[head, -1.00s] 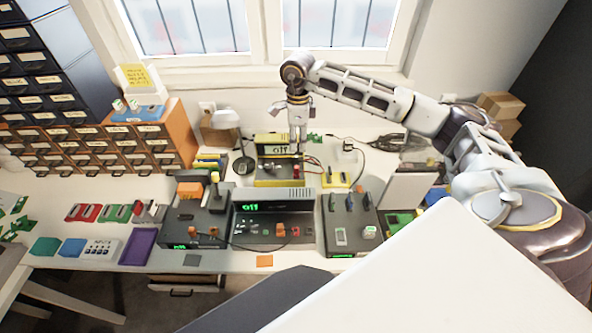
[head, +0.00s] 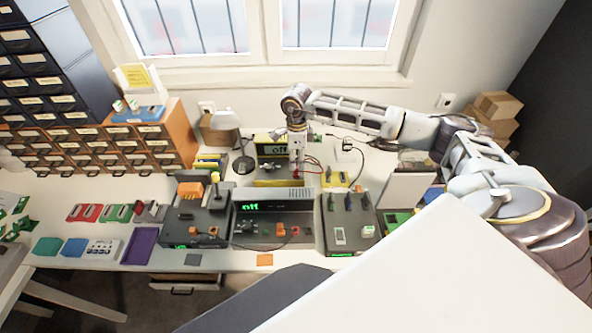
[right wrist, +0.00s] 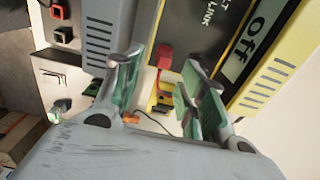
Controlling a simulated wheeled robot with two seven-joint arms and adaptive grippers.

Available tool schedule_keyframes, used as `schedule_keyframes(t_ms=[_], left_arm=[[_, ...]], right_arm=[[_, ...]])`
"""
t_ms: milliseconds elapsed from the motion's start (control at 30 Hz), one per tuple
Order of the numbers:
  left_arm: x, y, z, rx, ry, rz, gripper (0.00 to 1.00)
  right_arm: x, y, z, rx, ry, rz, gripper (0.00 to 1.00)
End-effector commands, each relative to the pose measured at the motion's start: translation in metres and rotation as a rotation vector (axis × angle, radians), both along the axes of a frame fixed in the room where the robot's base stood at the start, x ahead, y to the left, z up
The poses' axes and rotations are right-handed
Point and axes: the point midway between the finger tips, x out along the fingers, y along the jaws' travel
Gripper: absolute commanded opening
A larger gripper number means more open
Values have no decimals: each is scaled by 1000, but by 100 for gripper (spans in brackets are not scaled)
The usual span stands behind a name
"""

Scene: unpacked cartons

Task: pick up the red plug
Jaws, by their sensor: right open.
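The red plug (right wrist: 165,56) shows in the right wrist view as a small red block at the edge of the dark panel of a yellow-framed device reading "off". My right gripper (right wrist: 163,75) is open, with its green-padded fingers on either side of the space just below the plug; I cannot tell whether either finger touches it. My left gripper is in neither view.
Red and dark cables (head: 313,165) run right of the gripper. A yellow block (head: 335,179) stands beside them. Grey instruments (head: 270,228) fill the bench front. A lamp (head: 224,120) and orange drawers (head: 150,150) stand to the left.

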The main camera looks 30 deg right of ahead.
Motion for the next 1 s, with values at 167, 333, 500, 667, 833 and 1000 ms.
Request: schedule_keyframes(t_ms=[167,333,500,667,833,1000], left_arm=[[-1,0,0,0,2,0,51],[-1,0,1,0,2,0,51],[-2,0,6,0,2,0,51],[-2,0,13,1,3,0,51],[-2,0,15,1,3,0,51],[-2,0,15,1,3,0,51]], right_arm=[[0,0,0,0,0,0,41],[0,0,-2,0,1,0,41],[2,0,-13,1,3,-1,41],[6,0,-30,0,2,-1,41],[6,0,-47,0,2,-1,41],[6,0,-52,-1,1,0,41]])
